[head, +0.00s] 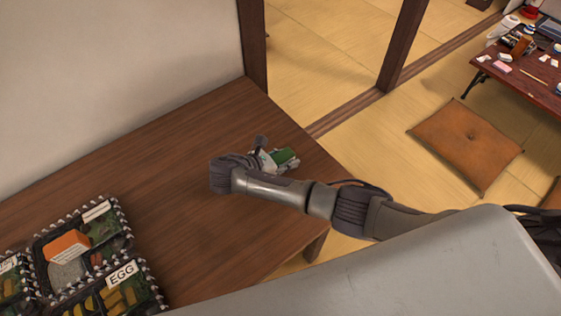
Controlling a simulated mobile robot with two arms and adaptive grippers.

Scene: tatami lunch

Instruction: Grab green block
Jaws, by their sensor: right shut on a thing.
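The green block (287,156) is near the right end of the brown wooden table (180,130). My right gripper (274,158) is shut on the block, with part of the block showing past the fingers. My right arm comes in from the right and partly hides the gripper. I cannot tell whether the block touches the tabletop. My left gripper is not in view.
An orange cushion (466,146) and a low cluttered table (525,85) are at the right.

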